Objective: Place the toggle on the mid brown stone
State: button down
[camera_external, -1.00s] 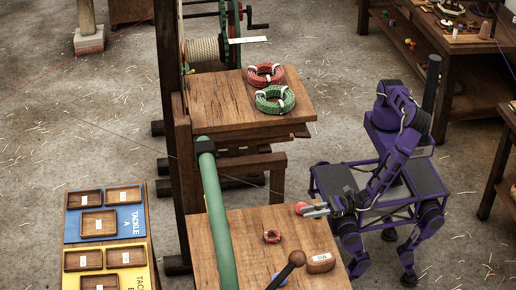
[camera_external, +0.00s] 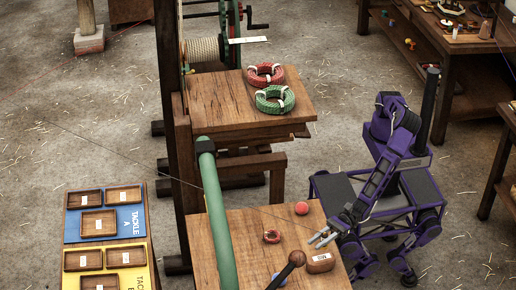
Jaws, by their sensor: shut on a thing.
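My gripper (camera_external: 317,240) is over the right part of the near wooden table, its fingertips pointing left. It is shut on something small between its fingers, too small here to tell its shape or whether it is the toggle. A mid brown block labelled "MID" (camera_external: 320,263), which looks like the stone, lies on the table just below the gripper in the picture. I cannot tell the height of the gripper above the table. I make out no toggle lying elsewhere.
A red ball (camera_external: 302,208) sits near the table's back edge. A green pole (camera_external: 215,208) crosses the table's left side.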

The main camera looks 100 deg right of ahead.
jog(key=shift+f, duration=2.3)
jog(key=shift+f+b, duration=0.2)
jog(key=shift+b, duration=0.15)
jog(key=c, duration=0.7)
grip_release()
jog(key=shift+r, duration=0.1)
jog(key=shift+r, duration=0.15)
jog(key=p+v, duration=0.1)
jog(key=v, duration=1.1)
